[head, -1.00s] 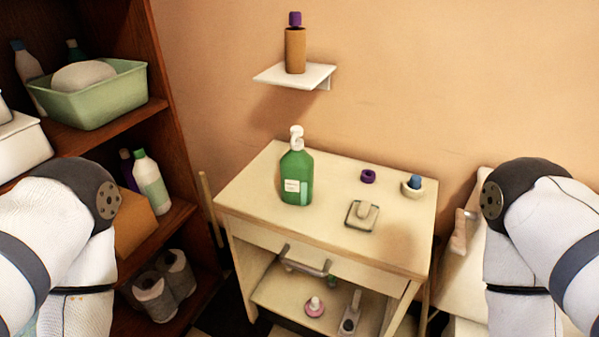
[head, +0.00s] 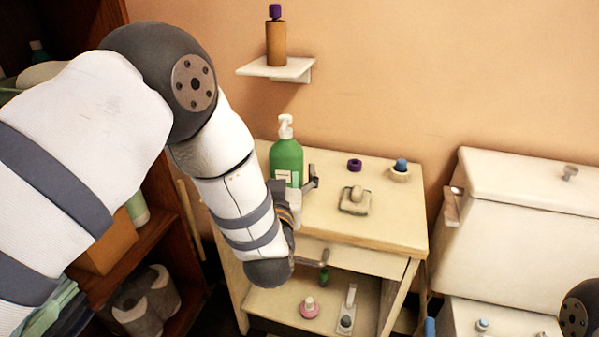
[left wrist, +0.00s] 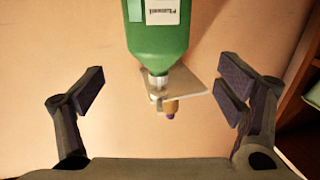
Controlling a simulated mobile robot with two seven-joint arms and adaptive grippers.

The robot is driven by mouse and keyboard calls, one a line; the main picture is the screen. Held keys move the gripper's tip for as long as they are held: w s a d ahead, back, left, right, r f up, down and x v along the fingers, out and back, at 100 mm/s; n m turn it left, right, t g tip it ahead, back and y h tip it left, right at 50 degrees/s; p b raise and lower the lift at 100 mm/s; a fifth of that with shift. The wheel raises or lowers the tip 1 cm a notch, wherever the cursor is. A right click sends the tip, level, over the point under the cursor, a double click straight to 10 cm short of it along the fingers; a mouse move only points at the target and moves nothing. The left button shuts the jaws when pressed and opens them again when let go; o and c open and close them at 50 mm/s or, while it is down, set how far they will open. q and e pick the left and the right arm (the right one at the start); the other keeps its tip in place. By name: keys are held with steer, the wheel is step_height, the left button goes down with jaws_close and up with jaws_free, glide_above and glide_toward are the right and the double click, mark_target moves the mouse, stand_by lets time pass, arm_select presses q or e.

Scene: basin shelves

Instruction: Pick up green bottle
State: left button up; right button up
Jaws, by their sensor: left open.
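The green bottle (head: 286,157) with a white pump top and a pale label stands upright on the cream cabinet top (head: 385,222). My left gripper (head: 297,186) is at the cabinet's left front edge, close in front of the bottle and overlapping its lower part. In the left wrist view the picture is upside down. There the bottle (left wrist: 160,42) hangs from the top edge, between the lines of the two spread fingers (left wrist: 160,92), with clear gaps on both sides. The gripper is open and empty. My right gripper is out of view.
A soap dish (head: 355,203), a purple ring (head: 355,165) and a small bowl with a blue item (head: 400,170) share the cabinet top. A small wall shelf (head: 277,69) holds a brown bottle (head: 276,43). A toilet tank (head: 520,215) stands at right.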

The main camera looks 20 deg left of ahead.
mark_target(286, 158)
arm_select(q)
steer(key=x, duration=0.6)
steer(key=f+b+x, duration=0.1)
steer(key=x, duration=0.2)
steer(key=shift+d, duration=0.15)
steer(key=shift+s+r, duration=0.1)
steer(key=shift+r, duration=0.05)
steer(key=c, duration=1.6)
